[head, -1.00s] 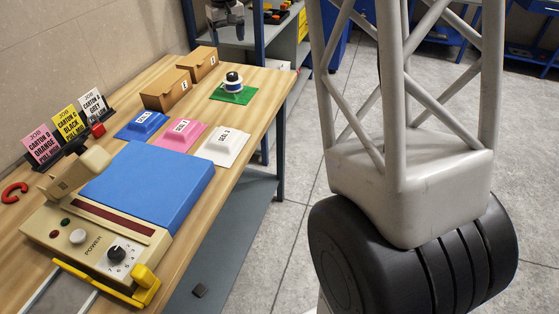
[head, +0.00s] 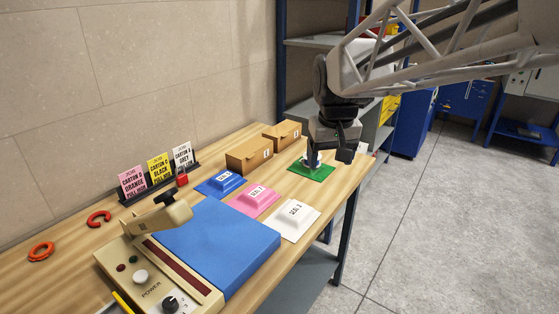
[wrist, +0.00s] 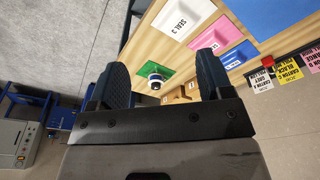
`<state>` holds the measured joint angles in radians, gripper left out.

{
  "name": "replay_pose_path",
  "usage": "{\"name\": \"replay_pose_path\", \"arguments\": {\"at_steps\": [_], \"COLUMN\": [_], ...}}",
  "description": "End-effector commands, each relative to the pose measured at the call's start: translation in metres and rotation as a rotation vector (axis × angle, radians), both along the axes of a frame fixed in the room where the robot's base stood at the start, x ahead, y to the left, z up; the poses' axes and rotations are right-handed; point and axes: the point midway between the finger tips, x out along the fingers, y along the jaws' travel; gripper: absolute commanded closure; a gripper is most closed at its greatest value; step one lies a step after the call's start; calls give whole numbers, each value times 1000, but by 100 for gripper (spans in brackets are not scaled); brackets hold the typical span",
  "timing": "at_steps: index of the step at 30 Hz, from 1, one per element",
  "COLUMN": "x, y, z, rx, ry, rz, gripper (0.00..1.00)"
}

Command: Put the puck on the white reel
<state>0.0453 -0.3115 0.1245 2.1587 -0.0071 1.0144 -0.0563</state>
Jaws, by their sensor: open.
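A small round stack stands upright on a green mat (head: 318,174) at the far end of the bench. In the wrist view it shows a black top, a blue band and white parts (wrist: 155,80); I cannot tell which part is the puck and which the white reel. My gripper hangs above the mat, close to the stack. In the wrist view its two fingers (wrist: 160,62) are wide apart with nothing between them, and the stack shows beyond, apart from them.
Blue, pink (head: 254,200) and white (head: 291,219) raised pads stand nearer along the bench. Two brown cartons (head: 249,154) stand behind the mat. A press with a blue plate (head: 215,245), job cards (head: 158,168) and orange-red rings (head: 41,251) lie nearer and left.

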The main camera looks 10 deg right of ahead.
Motion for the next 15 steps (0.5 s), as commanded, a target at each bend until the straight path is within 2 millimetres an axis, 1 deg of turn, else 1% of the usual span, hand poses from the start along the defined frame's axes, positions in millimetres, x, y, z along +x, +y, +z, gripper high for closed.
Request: {"name": "replay_pose_path", "arguments": {"at_steps": [1,3,8,15], "x": [-16,-37,-84,-151], "y": [2,5,10,16], "z": [-2,-6,-18,-44], "rx": [0,1,2,5], "ry": [-7,-15,-32,-56], "rz": [-1,-4,-12,-22], "gripper": [27,27,27,27]}}
